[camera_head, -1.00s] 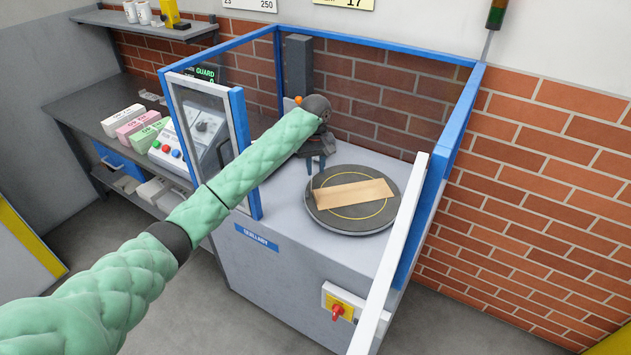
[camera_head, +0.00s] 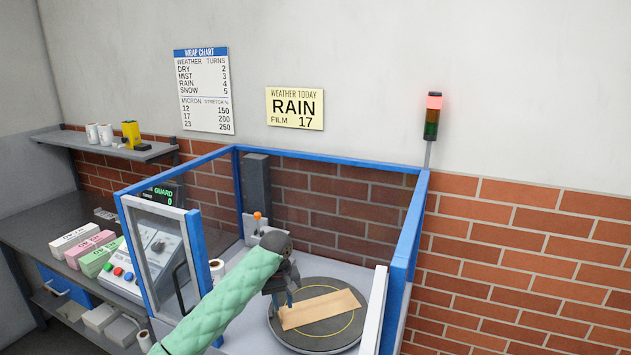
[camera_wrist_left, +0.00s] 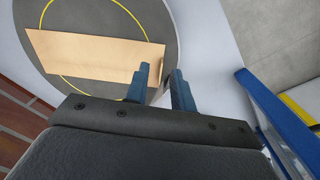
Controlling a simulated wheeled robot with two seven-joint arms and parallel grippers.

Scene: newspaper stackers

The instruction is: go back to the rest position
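My left gripper (camera_head: 283,294) reaches into the blue-framed wrapping machine over the left part of the dark round turntable (camera_head: 300,341). The board (camera_wrist_left: 95,56) shows just beyond the fingertips there, on the turntable (camera_wrist_left: 84,14). I cannot tell the exact height of the fingers above it. My right gripper is not in view.
The guard's blue frame (camera_head: 404,250) and open-side white post (camera_head: 375,310) surround the turntable. A control panel (camera_head: 153,250) stands at the left, by a dark bench (camera_head: 30,235) with film boxes. A signal tower (camera_head: 432,115) shows red. The weather sign (camera_head: 295,108) reads RAIN, film 17.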

